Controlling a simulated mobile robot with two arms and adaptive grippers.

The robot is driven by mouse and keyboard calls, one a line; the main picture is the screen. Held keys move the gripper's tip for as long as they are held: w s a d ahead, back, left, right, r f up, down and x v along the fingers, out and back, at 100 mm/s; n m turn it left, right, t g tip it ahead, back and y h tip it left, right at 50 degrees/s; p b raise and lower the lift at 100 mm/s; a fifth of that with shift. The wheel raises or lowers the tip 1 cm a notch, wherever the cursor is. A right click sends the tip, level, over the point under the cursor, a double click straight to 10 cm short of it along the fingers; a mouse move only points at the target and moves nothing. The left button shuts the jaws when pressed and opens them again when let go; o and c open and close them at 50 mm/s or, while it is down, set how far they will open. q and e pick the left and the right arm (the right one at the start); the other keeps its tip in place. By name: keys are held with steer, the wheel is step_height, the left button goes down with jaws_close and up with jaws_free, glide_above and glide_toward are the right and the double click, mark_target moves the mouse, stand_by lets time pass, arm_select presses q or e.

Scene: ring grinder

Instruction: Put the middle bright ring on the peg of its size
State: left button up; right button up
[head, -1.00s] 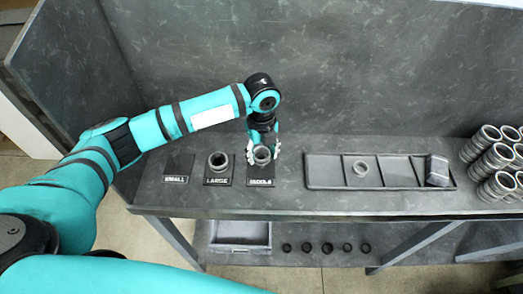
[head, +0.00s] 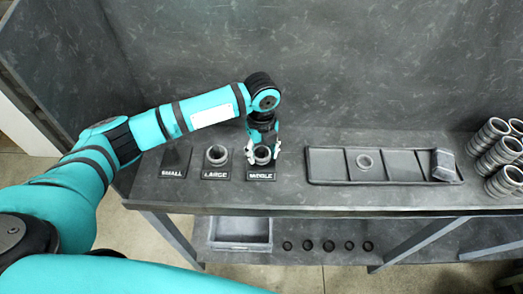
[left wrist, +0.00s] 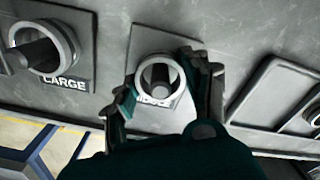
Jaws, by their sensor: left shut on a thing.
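The middle bright ring (head: 262,157) is at the board marked MIDDLE (head: 262,175). In the left wrist view the ring (left wrist: 160,72) surrounds the dark peg (left wrist: 161,76). Whether it rests fully on the board is hard to tell. My left gripper (head: 263,152) is shut on the ring, one finger on each side, and comes from above. In the left wrist view the fingers (left wrist: 162,86) flank the ring and partly cover the label. My right gripper is not in view.
The LARGE board (head: 215,175) bears a ring (head: 217,155) around its peg. The SMALL board (head: 173,172) has no ring. A divided tray (head: 385,182) holds a small ring (head: 365,162) and a grey block (head: 443,160). Stacked rings (head: 497,150) stand far right.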

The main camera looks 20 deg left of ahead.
arm_select(q)
steer(key=shift+r+p, duration=0.1)
steer(key=shift+p, duration=0.3)
stand_by(0.7)
steer(key=shift+p, duration=0.45)
steer(key=shift+f, duration=0.65)
steer(key=o, duration=1)
steer(key=shift+c, duration=0.2)
